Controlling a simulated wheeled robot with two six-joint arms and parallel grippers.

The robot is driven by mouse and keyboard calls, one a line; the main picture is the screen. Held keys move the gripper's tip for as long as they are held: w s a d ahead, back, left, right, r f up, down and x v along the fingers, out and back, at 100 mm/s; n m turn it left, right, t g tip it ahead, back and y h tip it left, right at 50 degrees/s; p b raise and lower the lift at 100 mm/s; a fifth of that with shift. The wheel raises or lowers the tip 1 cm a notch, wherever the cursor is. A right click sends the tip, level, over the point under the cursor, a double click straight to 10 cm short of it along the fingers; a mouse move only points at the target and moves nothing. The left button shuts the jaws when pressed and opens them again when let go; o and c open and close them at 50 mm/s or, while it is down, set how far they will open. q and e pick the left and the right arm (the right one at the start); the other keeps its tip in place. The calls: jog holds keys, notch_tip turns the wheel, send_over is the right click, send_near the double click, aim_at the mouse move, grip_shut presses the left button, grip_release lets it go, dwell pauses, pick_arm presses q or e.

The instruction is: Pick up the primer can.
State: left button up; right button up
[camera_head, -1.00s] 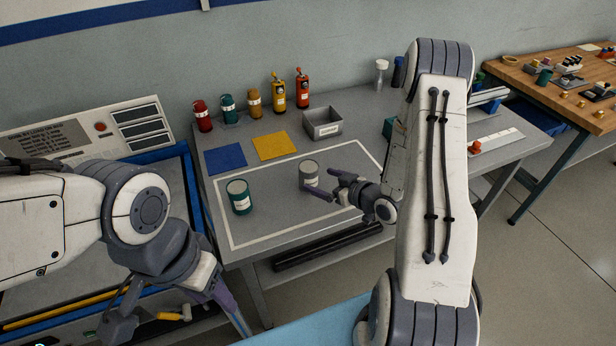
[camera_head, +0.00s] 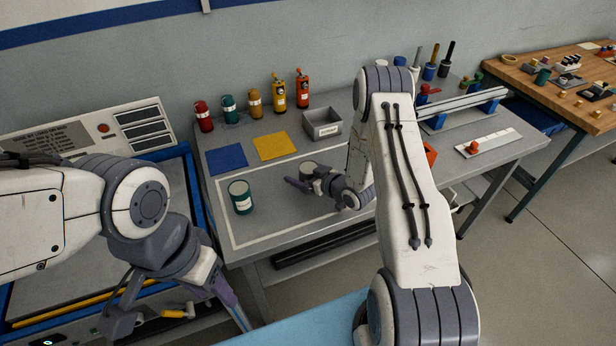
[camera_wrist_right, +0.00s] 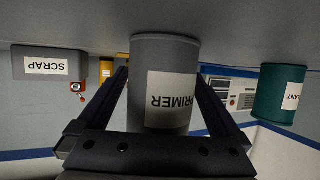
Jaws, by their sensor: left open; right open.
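The primer can (camera_head: 309,167) is a grey can with a white label, standing upright on the grey table. In the right wrist view it (camera_wrist_right: 165,90) appears upside down, between the two dark fingers, with PRIMER on its label. My right gripper (camera_head: 303,182) is open around the can's near side and partly hides it. I cannot tell whether the fingers touch it. My left gripper (camera_head: 182,318) is open and empty at the lower left, away from the can.
A green can (camera_head: 240,197) stands left of the primer can; it also shows in the wrist view (camera_wrist_right: 280,95). A grey scrap bin (camera_head: 322,125) and blue (camera_head: 226,159) and yellow (camera_head: 273,146) squares lie behind. Several bottles (camera_head: 254,103) line the back.

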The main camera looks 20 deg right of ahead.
grip_shut()
jog(key=shift+r, duration=0.2)
